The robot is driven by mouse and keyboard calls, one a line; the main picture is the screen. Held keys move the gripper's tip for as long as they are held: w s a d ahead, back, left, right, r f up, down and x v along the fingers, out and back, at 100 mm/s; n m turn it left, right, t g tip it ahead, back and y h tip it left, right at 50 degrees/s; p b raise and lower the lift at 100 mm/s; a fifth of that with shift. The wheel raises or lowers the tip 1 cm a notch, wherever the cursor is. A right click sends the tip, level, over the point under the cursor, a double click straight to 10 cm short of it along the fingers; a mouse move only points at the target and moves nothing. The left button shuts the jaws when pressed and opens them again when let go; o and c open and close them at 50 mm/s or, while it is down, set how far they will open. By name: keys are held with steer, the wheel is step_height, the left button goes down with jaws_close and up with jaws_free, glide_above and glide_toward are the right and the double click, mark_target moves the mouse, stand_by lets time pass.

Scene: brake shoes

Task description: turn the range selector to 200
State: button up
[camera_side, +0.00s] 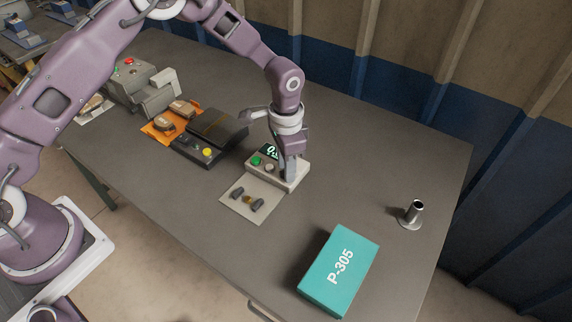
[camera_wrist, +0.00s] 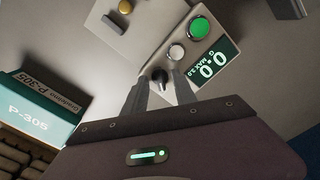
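The meter (camera_side: 281,172) is a pale box on the table, with a green button, a light round button and a dark display. In the wrist view the display (camera_wrist: 208,65) reads 0.0 with "MAX 2.0" in smaller text. The range selector (camera_wrist: 159,75) is a small black knob near the end of the meter's face; my gripper hides it in the side view. My gripper (camera_wrist: 162,84) points down over that end, also seen in the side view (camera_side: 289,178). Its fingers are apart, one on each side of the knob, with gaps visible. The scale marks are not readable.
A pale mat (camera_side: 253,204) with small parts lies in front of the meter. A teal box (camera_side: 340,270) marked P-305 lies at the front right. A metal post (camera_side: 412,212) stands at the right. A dark device (camera_side: 212,135) and an orange tray (camera_side: 155,131) are left.

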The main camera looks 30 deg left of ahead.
step_height(320, 180, up, 7)
steer(key=shift+r, duration=0.1)
stand_by(0.4)
